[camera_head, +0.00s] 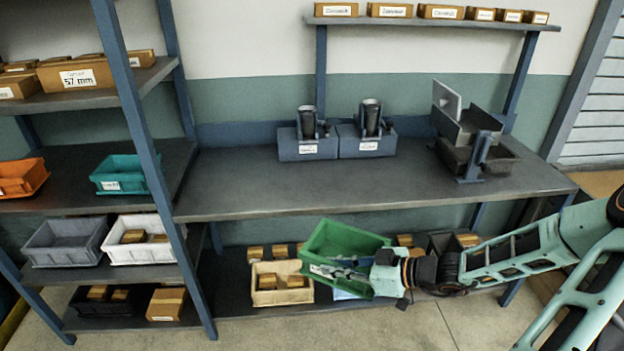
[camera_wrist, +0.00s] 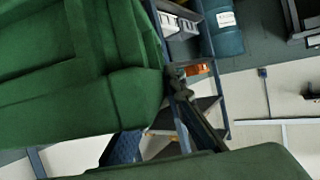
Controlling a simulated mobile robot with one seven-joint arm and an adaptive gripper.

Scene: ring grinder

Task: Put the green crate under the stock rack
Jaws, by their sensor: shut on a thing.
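The green crate (camera_head: 346,241) is tilted in front of the workbench's lower shelf, its open side partly facing the head camera. My gripper (camera_head: 338,271) is shut on the green crate at its near side; the exact contact is hard to see. In the wrist view the crate (camera_wrist: 80,70) fills the left side, and another green part lies along the bottom edge. The stock rack (camera_head: 137,110), with blue posts and dark shelves, stands at the left. It also shows in the wrist view (camera_wrist: 212,70).
On the lower bench shelf, a beige bin (camera_head: 268,297) with boxes sits just left of the crate. The rack's bottom level holds a black bin (camera_head: 84,308) and a cardboard box (camera_head: 166,304). The floor (camera_head: 260,334) in front is clear. The bench top (camera_head: 230,190) overhangs.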

